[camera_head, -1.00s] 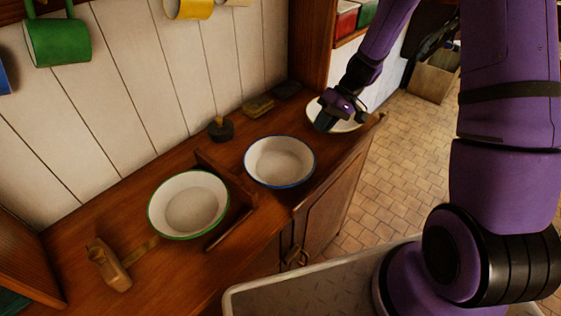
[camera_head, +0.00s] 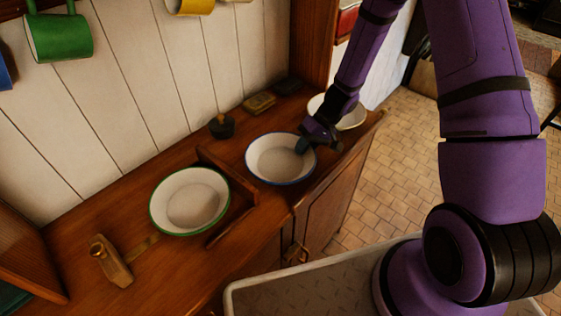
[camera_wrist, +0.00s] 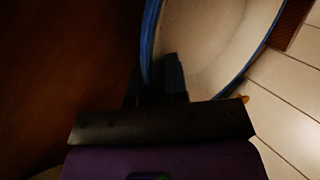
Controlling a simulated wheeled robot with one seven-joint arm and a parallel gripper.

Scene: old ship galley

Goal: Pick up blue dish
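The blue dish is a white enamel bowl with a blue rim (camera_head: 262,168), upright on the wooden counter. My gripper (camera_head: 303,146) is at its right, far side, with the fingertips at the rim. In the wrist view the dish (camera_wrist: 205,45) fills the upper right. The fingers of my gripper (camera_wrist: 155,80) stand either side of the blue rim, one inside the bowl and one outside. A gap shows between them, so the gripper looks open around the rim. The dark lighting hides whether either finger touches it.
A green-rimmed dish (camera_head: 168,205) stands at left, beyond a low wooden divider (camera_head: 226,172). Another pale dish (camera_head: 352,117) sits behind my gripper. A dark weight-like object (camera_head: 222,127) is near the wall. A wooden tool (camera_head: 112,264) lies at front left.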

